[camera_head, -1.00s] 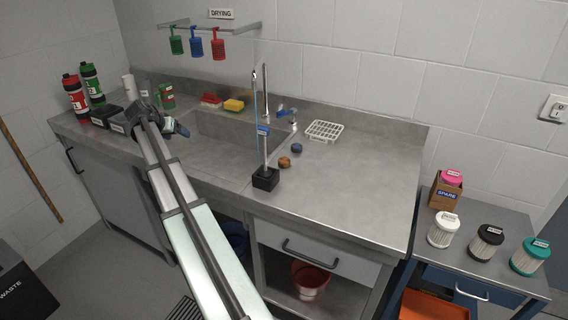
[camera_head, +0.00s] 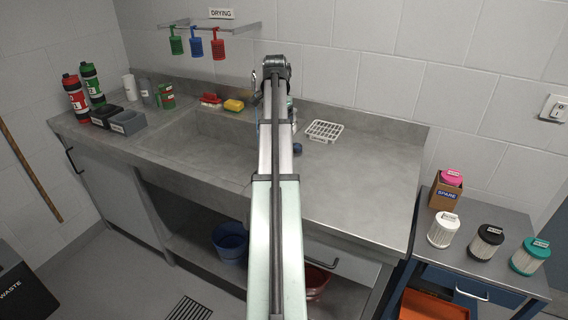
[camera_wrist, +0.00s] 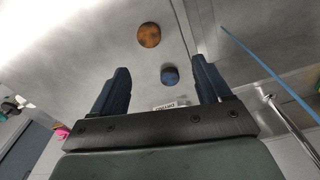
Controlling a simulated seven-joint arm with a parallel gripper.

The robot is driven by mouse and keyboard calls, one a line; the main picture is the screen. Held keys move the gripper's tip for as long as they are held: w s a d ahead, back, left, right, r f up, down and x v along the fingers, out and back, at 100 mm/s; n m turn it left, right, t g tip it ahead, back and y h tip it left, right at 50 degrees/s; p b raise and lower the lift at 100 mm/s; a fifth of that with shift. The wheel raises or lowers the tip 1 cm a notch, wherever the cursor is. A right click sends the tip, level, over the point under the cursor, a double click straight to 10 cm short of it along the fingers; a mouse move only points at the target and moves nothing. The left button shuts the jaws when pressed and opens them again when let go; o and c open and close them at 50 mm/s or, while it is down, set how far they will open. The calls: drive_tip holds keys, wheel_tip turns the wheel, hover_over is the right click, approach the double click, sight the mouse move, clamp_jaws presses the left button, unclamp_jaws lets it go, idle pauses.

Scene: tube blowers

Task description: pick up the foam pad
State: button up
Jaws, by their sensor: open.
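No thing is marked as a foam pad. Two small round pieces lie on the steel counter: an orange-brown one (camera_wrist: 149,35) and a dark blue one (camera_wrist: 170,76). In the head view the blue piece (camera_head: 297,148) shows just right of my arm, and the brown one is hidden behind it. A yellow sponge-like block (camera_head: 233,105) lies behind the sink. My gripper (camera_wrist: 160,64) is open and empty. In the wrist view the blue piece appears between its fingers and the brown one beyond the tips, both apart from them. In the head view my arm hides the gripper.
A thin blue upright strip (camera_wrist: 265,66) and a metal tap (camera_wrist: 290,120) are close by at right in the wrist view. The sink (camera_head: 200,135) lies left; the counter's right side is clear.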

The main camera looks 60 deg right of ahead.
drive_tip(key=shift+y, duration=0.3)
drive_tip(key=f, duration=0.4)
drive_tip(key=s+f, duration=0.1)
drive_tip(key=f, duration=0.3)
drive_tip(key=s+f, duration=0.1)
drive_tip(key=f, duration=0.4)
drive_tip(key=shift+s+d+f, duration=0.1)
drive_tip(key=shift+s, duration=0.05)
drive_tip(key=c, duration=1.1)
